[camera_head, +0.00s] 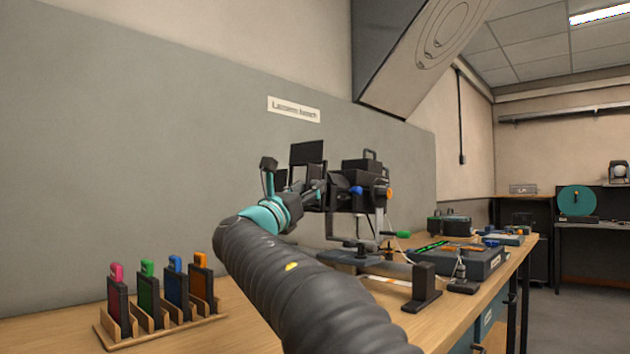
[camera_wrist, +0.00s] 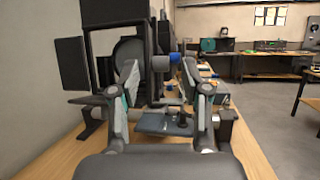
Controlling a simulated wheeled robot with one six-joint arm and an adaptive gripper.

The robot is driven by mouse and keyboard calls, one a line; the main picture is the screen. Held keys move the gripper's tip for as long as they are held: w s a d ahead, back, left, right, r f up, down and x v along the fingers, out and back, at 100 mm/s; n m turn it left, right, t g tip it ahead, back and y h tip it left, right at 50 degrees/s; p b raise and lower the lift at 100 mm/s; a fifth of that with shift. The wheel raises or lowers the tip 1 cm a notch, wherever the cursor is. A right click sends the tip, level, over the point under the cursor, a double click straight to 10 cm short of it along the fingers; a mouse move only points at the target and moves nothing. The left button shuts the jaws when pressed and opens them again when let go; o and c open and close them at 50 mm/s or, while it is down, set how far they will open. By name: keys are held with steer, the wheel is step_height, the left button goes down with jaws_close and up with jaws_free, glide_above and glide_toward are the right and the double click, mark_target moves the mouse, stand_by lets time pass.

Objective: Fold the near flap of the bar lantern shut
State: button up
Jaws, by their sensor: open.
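The bar lantern (camera_head: 358,185) is a black box lamp with a top handle and blue and orange knobs, held above the bench. In the wrist view its round front (camera_wrist: 128,50) faces me. A wide top flap (camera_wrist: 112,11) stands up, and a left flap (camera_wrist: 72,63) is swung outward. A dark upright panel (camera_wrist: 164,36) at the right, seen almost edge-on, may be the near flap; my arm hides that area in the head view. My gripper (camera_wrist: 160,68) is open in front of the lantern, fingers spread, with nothing visibly held. Contact with a flap cannot be told.
A wooden rack (camera_head: 165,331) with several coloured-handled slides stands at the front left. A black block (camera_head: 424,285) and a console (camera_head: 465,262) are on the bench right of my arm. The wall is close behind the lantern. Open floor lies at the right.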

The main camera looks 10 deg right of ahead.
mark_target(315, 183)
steer(key=shift+p+x, duration=0.3)
steer(key=shift+x, duration=1.5)
jaws_close()
